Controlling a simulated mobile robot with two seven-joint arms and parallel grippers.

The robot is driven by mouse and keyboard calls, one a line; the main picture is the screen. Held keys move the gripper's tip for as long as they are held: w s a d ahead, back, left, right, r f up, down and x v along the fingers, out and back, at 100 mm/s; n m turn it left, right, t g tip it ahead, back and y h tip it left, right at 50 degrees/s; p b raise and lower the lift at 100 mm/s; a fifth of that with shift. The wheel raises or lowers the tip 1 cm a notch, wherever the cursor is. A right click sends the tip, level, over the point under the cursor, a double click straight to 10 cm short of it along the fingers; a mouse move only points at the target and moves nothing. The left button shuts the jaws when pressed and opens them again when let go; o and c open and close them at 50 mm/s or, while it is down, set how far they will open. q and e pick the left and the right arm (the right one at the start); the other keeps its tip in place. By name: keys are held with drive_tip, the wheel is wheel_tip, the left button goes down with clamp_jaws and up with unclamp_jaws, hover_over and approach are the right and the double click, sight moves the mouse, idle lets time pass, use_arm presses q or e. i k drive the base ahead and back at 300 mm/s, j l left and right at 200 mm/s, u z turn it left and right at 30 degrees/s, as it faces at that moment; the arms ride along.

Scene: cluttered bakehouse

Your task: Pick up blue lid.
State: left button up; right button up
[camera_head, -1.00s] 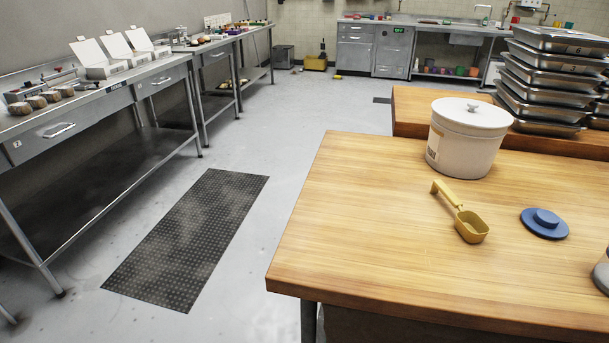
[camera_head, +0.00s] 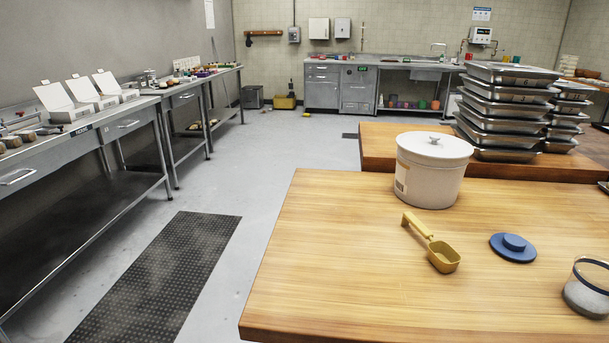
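The blue lid (camera_head: 513,247) is a flat round disc with a raised round knob. It lies on the wooden table (camera_head: 350,270), on the right part of the top, with clear wood around it. A yellow scoop (camera_head: 436,246) lies to its left. A glass jar (camera_head: 588,290) with pale contents stands to its lower right, cut by the picture edge. Neither of my grippers shows in the head view.
A white lidded tub (camera_head: 431,175) stands behind the scoop. Stacked metal trays (camera_head: 510,110) stand on a second wooden surface behind. Steel benches (camera_head: 120,130) line the left wall. A dark floor mat (camera_head: 160,280) lies in the open aisle.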

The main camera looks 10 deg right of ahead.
sight(514, 246)
drive_tip(key=z, duration=1.55)
